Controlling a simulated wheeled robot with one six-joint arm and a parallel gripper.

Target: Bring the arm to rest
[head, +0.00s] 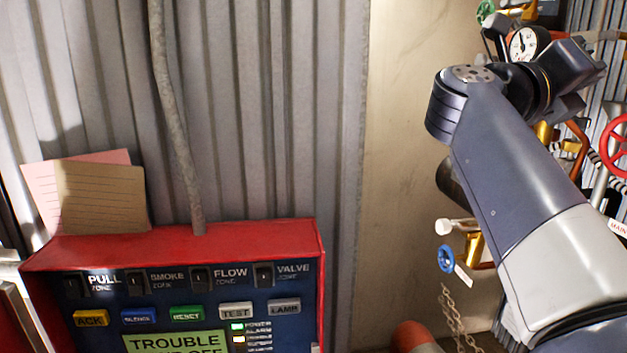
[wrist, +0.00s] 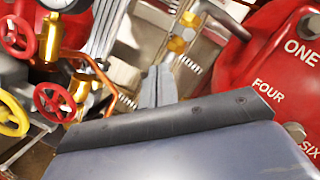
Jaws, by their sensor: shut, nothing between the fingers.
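My arm reaches in from the lower right of the head view and bends at a joint near the top right. My gripper's fingertips cannot be made out in the head view. In the wrist view my gripper (wrist: 158,84) points up the picture, its two grey fingers together with nothing between them. It appears apart from the pipes and valves behind it.
A red alarm panel (head: 321,260) with switches and lit lamps stands at lower left, papers (head: 100,198) on top. Red handwheels (wrist: 54,102), a yellow handwheel (wrist: 10,115), a gauge (wrist: 62,4) and a red numbered body (wrist: 262,62) surround the gripper.

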